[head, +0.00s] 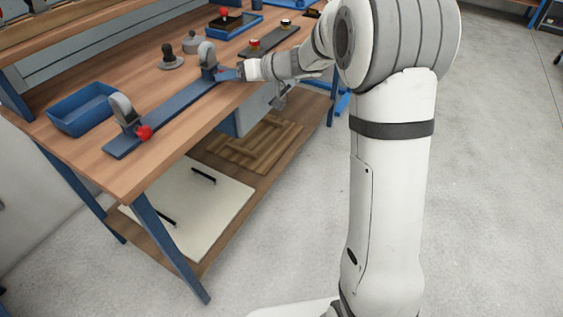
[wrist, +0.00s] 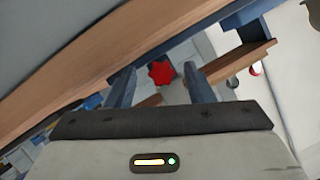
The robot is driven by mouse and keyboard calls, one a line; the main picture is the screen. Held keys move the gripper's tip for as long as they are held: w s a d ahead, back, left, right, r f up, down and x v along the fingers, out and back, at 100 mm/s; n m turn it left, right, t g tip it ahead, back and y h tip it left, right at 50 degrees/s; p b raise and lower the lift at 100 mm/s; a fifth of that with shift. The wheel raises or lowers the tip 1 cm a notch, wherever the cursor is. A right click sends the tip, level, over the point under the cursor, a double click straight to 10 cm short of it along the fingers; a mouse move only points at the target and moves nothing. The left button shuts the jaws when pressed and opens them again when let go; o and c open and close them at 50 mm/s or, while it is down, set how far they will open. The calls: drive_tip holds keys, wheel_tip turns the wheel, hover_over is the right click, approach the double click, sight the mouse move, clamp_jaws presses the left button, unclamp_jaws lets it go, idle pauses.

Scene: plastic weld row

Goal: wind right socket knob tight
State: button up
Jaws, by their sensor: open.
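A long blue rail (head: 180,106) lies on the wooden bench and carries two grey rounded sockets. The left socket (head: 123,108) has a red knob (head: 144,132) on its front side. The right socket (head: 207,55) stands farther along the rail, and my gripper (head: 230,73) is beside it. In the wrist view a red lobed knob (wrist: 161,72) shows between the two blue fingers of my open gripper (wrist: 159,73), with a gap on each side. In the head view the right knob is mostly hidden by my gripper, and its seating cannot be told.
A blue tray (head: 80,110) stands left of the rail. Grey fittings (head: 172,60) stand behind it. A dark strip with buttons (head: 269,40) and another blue tray (head: 234,29) lie farther right. The floor before the bench is clear.

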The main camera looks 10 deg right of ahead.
drive_tip(key=n+p, duration=0.1)
drive_tip(key=n+t+h+p, duration=0.1)
drive_tip(key=p, duration=0.1)
drive_tip(key=shift+s+a+r, duration=0.15)
drive_tip(key=shift+r, duration=0.2)
drive_tip(key=n+t+h+p, duration=0.1)
drive_tip(key=n+p, duration=0.1)
drive_tip(key=p, duration=0.3)
drive_tip(key=b+v, duration=0.1)
drive_tip(key=v, duration=0.7)
drive_tip(key=s+d+f+m+g+h+b, duration=0.2)
drive_tip(key=s+f, duration=0.4)
drive_tip(key=s, duration=0.5)
drive_tip(key=s+d+f+m+g+h+b, duration=0.1)
drive_tip(key=s+f+m+g+h+b, duration=0.2)
drive_tip(key=s, duration=0.8)
drive_tip(key=shift+s+d+f+m+g+b, duration=0.45)
drive_tip(key=shift+f+g+b, duration=0.65)
drive_tip(key=shift+f+b, duration=0.6)
drive_tip(key=shift+w+a, duration=0.1)
drive_tip(key=shift+w, duration=0.05)
